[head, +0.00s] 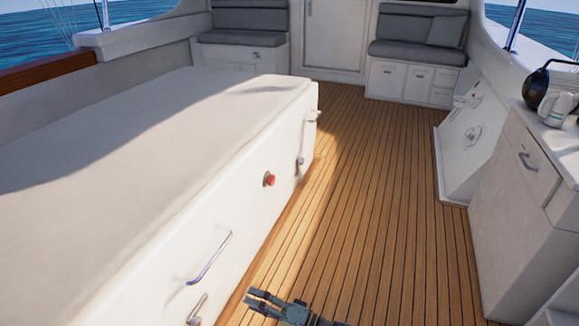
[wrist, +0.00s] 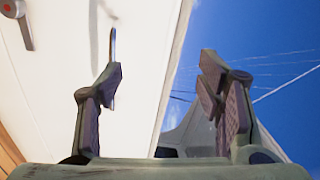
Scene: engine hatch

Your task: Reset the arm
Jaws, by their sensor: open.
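My gripper (head: 262,302) shows at the bottom edge of the head view, above the wooden deck and just right of the long white engine hatch (head: 165,128). In the wrist view my gripper (wrist: 160,82) has its two fingers wide apart with nothing between them. A metal handle (head: 209,258) is on the side of the hatch, left of my gripper. In the wrist view a handle (wrist: 112,62) stands behind the left finger, partly hidden by it; I cannot tell whether they touch.
A red knob (head: 269,179) and a small latch (head: 299,161) stick out from the hatch side. Plank deck (head: 375,190) lies clear ahead. A white cabinet (head: 520,200) with a dark kettle (head: 536,88) stands at right. Grey seats (head: 415,52) are at the back.

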